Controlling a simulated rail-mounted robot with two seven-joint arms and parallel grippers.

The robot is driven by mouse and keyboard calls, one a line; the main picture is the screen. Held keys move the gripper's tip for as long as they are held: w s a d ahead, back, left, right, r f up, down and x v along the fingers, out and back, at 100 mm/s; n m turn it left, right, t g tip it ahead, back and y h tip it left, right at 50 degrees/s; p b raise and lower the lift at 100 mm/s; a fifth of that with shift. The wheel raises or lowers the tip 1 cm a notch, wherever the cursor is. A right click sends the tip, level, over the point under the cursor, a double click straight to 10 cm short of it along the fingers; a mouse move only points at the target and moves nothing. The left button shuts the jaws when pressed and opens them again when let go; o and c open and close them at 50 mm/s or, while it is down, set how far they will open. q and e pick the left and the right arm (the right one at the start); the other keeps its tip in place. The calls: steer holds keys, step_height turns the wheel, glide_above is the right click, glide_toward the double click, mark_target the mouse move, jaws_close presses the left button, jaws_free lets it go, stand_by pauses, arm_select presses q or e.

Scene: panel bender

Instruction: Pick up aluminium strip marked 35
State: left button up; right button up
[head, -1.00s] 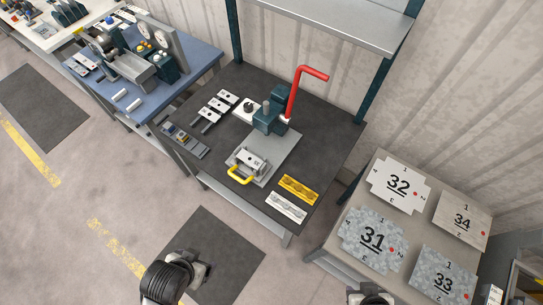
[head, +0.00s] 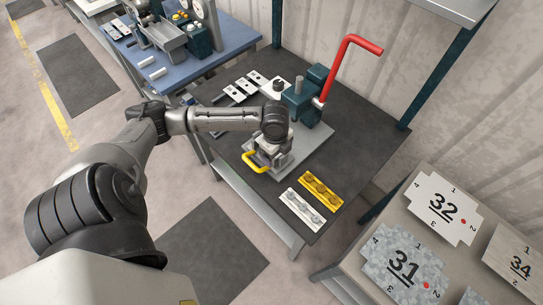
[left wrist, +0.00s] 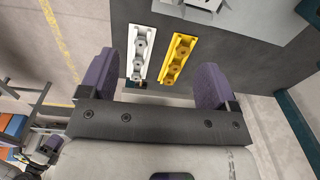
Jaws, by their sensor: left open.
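My left gripper (head: 267,143) is above the front of the bender's grey base plate (head: 306,143), and the arm hides most of what lies below it. In the left wrist view the gripper (left wrist: 156,78) is open, its two purple fingers apart with nothing between them. A small pale block (head: 260,158) shows just below the gripper, beside a yellow handle (head: 255,163). I cannot read a 35 on any piece now, so the strip cannot be singled out.
The bender has a tall red lever (head: 345,62). A white holder (head: 301,208) and a yellow holder (head: 321,190) lie at the table's front right. Several small pieces (head: 246,88) lie at the back left. Numbered sheets (head: 433,208) cover the right table.

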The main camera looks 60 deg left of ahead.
arm_select(q)
steer(key=w+a+r+b, duration=0.2)
steer(key=a+r+b, duration=0.2)
steer(key=a, duration=0.7)
steer(key=shift+g, duration=0.3)
steer(key=f, duration=0.4)
steer(key=f+b, duration=0.1)
steer(key=f, duration=0.3)
steer(key=shift+w+a+f, duration=0.2)
steer(key=shift+f, duration=0.2)
step_height(320, 180, down, 5)
steer(key=shift+d+r, duration=0.1)
steer(key=shift+d, duration=0.05)
arm_select(e)
step_height(320, 180, down, 7)
steer(key=shift+d, duration=0.25)
arm_select(q)
steer(key=shift+f+m+p, duration=0.25)
steer(key=shift+m+p, duration=0.05)
arm_select(e)
steer(key=shift+a+r, duration=0.15)
steer(key=shift+r, duration=0.3)
arm_select(q)
steer(key=c, duration=1.1)
